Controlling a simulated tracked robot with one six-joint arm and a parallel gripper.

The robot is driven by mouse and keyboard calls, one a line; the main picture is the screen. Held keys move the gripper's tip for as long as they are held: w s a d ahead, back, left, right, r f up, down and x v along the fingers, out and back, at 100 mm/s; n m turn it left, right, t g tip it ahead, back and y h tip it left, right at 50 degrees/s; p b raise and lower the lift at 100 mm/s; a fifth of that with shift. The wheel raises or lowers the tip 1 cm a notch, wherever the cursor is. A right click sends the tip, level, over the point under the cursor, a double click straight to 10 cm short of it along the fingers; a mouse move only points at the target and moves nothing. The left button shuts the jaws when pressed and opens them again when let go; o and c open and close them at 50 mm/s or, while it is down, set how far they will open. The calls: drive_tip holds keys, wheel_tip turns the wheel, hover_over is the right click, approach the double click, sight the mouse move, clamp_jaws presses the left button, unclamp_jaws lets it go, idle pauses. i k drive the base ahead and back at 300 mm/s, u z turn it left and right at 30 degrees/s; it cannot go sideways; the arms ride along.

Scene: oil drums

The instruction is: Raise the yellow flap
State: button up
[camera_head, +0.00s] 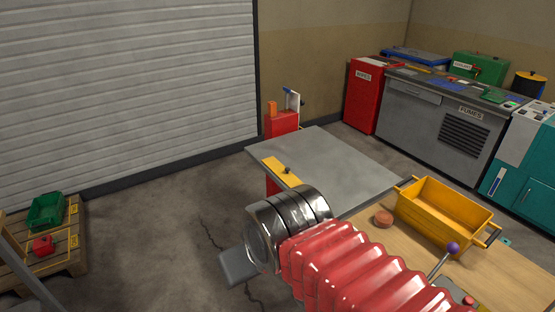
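A flat yellow flap (281,171) with a small dark knob lies along the left edge of a grey-topped table (345,163). It looks level with the top. My red-sleeved arm with its shiny metal wrist reaches in from the lower right. The wrist is in front of and below the flap in the picture, and hides part of the table's near side. A grey block at the wrist's end, seemingly my gripper (240,265), hangs over the floor, apart from the flap. Its fingers cannot be made out.
A wooden bench (410,252) at the lower right holds a yellow bin (443,212), a reddish-brown disc (383,218) and a purple-knobbed lever (453,248). A red stand (281,123) is behind the table. A pallet (75,245) stands far left. Floor between is clear.

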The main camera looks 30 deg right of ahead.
sight(283, 172)
drive_tip(key=i, duration=1.75)
drive_tip(key=u, duration=0.8)
